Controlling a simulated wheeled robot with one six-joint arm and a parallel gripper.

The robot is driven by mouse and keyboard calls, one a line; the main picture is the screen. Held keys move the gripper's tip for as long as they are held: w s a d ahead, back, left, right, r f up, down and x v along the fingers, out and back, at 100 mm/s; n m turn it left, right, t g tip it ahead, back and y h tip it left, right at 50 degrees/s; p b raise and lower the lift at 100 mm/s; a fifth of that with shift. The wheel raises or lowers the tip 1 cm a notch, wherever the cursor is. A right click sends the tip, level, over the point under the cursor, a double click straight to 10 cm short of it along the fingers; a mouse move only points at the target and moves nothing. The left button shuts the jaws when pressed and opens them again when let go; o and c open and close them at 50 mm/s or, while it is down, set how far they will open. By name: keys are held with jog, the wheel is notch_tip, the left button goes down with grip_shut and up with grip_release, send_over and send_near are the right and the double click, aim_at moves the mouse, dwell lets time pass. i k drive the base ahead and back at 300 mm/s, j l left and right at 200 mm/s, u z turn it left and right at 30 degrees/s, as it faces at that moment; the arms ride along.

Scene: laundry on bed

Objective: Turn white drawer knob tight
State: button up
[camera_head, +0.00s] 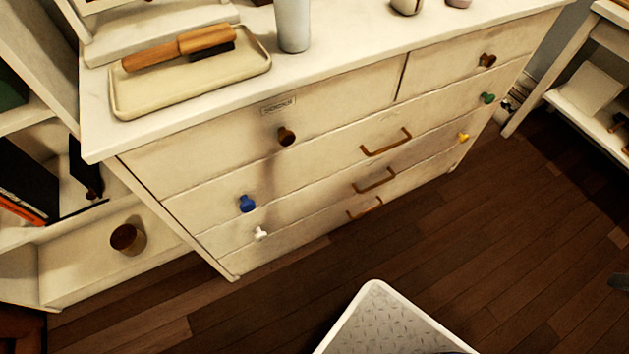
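The white drawer knob (261,233) is on the left side of a low drawer of the cream dresser (330,140). It sits below the blue knob (247,203). It stands out a little from the drawer front. Whether it is loose or tight cannot be told from here. Nothing touches it. My gripper is not in view.
Other knobs are brown (286,136), green (487,98) and yellow (463,137). Bronze handles (386,142) run down the middle. A tray (190,87) with a brush (180,47) lies on top. Wooden floor (480,230) before the dresser is mostly clear.

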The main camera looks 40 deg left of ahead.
aim_at(261, 235)
jog(key=u, duration=2.2)
jog(key=z, duration=0.3)
jog(key=j+z, duration=0.25)
jog(key=j, duration=0.15)
jog(key=k+j+z, duration=0.25)
jog(key=j, duration=0.15)
jog(key=j+z, duration=0.25)
jog(key=j, duration=0.2)
jog(key=k+j, duration=0.15)
jog(key=j, duration=0.25)
jog(key=k+j, duration=0.15)
jog(key=j, duration=0.25)
jog(key=k+j+z, duration=0.1)
jog(key=j, duration=0.35)
jog(key=k+j, duration=0.2)
jog(key=j, duration=0.2)
jog(key=k+j, duration=0.2)
jog(key=j, duration=0.2)
jog(key=i+z, duration=0.05)
